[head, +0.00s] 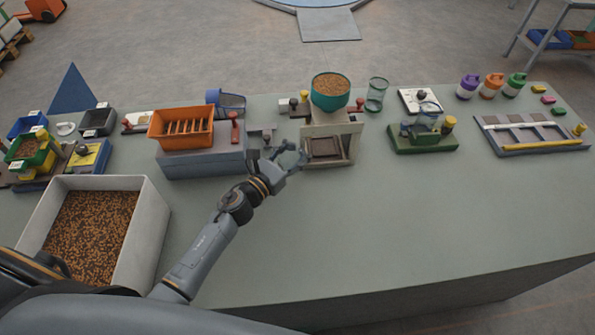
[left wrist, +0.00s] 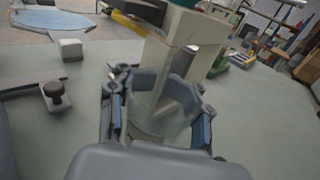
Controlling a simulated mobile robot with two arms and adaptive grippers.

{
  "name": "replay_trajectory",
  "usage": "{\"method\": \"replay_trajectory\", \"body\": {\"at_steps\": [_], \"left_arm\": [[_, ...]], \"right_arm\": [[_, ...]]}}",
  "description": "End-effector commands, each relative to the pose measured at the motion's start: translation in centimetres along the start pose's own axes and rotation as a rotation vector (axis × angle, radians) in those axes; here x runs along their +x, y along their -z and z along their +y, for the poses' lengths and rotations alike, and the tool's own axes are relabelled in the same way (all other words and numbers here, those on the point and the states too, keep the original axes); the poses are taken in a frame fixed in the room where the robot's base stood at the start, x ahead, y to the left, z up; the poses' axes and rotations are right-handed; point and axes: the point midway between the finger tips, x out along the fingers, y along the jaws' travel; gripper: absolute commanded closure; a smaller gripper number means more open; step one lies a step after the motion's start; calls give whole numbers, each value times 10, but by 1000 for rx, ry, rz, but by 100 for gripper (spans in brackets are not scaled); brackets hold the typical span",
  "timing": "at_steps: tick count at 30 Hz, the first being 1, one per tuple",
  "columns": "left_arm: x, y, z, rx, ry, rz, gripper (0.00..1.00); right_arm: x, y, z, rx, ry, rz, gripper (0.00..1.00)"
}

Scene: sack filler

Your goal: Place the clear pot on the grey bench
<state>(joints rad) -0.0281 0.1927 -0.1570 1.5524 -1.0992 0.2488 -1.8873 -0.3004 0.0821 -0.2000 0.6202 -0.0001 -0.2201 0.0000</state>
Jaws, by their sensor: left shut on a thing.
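My left gripper (head: 292,160) is shut on a clear pot, seen from above in the left wrist view. The clear pot (left wrist: 150,117) sits between the fingers (left wrist: 158,112) and is see-through, so its outline is faint and its base is hidden. In the head view the gripper is at the left front of a cream stand, over the grey bench (head: 390,220). I cannot tell whether the pot touches the bench. My right gripper is not in view.
The cream stand (head: 347,143) with a green bowl of grain (head: 331,92) is close to the gripper. An orange tray (head: 181,128) on a grey block is left. A greenish clear container (head: 377,95) and a green scale (head: 423,142) are right.

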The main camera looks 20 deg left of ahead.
Motion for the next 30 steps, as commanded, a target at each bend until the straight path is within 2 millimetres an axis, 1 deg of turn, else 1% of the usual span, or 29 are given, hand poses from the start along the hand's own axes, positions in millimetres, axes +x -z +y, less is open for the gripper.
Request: {"method": "replay_trajectory", "body": {"at_steps": [1,5,8,12,15,23,27,28,29,30], "left_arm": [[0,9,0,0,0,-1,95],[0,13,-1,-1,1,-1,95],[0,21,-1,-2,1,-1,95],[0,42,-2,-2,0,-1,95],[0,52,-1,-2,0,-1,95],[0,49,-1,-1,0,-1,95],[0,54,-1,0,1,-1,95],[0,53,-2,0,1,-1,62],[0,52,-1,0,1,-1,56],[0,52,-2,0,1,-1,48]], "right_arm": [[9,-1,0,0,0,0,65],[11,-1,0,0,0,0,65],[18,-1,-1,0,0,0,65],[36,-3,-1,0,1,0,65],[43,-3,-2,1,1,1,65],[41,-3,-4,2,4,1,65],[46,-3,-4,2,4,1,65],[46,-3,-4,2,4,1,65],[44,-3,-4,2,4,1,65],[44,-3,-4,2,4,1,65]]}}
